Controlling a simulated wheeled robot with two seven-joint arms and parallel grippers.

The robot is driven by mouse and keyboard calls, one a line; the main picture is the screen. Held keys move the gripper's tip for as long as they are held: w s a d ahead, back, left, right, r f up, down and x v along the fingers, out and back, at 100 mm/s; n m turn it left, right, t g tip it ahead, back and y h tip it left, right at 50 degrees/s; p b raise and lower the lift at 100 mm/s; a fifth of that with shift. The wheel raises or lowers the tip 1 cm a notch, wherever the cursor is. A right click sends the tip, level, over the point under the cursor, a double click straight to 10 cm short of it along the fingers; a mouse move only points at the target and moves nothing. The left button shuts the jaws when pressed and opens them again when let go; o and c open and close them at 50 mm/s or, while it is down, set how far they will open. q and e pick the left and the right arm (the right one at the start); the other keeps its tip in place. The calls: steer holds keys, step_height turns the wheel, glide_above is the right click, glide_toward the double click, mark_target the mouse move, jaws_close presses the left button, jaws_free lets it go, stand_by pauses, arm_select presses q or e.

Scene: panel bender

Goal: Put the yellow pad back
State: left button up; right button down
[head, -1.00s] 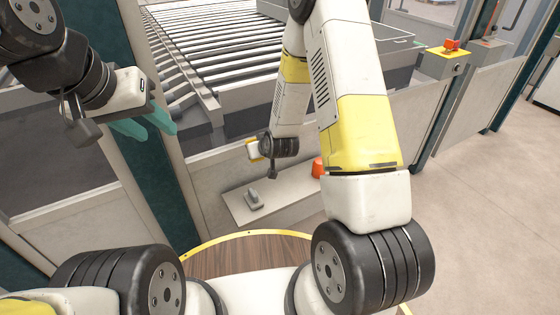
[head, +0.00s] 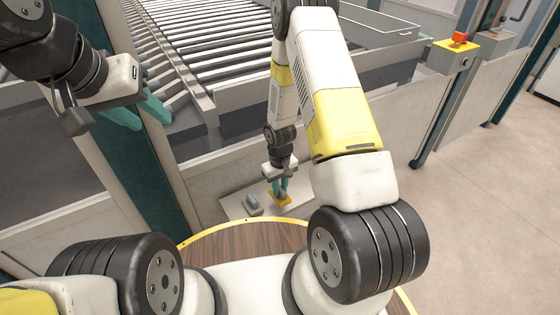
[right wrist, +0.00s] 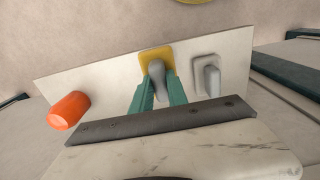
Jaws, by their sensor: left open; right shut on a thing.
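The yellow pad (head: 284,203) has a grey handle and also shows in the right wrist view (right wrist: 148,58). My right gripper (head: 281,188) is shut on its handle, with the teal fingers (right wrist: 157,92) on either side of the handle. The pad is over or on the pale shelf (head: 234,208), near one long edge of it; I cannot tell whether it touches the surface. My left gripper (head: 140,112) is open and empty at the upper left, away from the shelf.
A grey pad with a handle (head: 253,205) lies on the shelf beside the yellow one, and shows in the wrist view (right wrist: 207,76). An orange object (right wrist: 68,110) stands at the shelf's other end. A low panel wall (head: 215,170) and roller conveyor (head: 235,75) lie behind.

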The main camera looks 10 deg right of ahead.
steer(key=w+d, duration=0.1)
steer(key=w, duration=0.1)
steer(key=w+d, duration=0.2)
steer(key=w, duration=0.1)
steer(key=shift+w+d+f, duration=0.3)
steer(key=shift+d, duration=0.05)
steer(key=shift+w+d+f, duration=0.1)
steer(key=shift+w+f, duration=0.05)
steer(key=shift+f, duration=0.75)
steer(key=shift+w+d+f, duration=0.1)
steer(key=shift+f, duration=0.8)
steer(key=c, duration=1.3)
jaws_free()
steer(key=shift+r, duration=0.1)
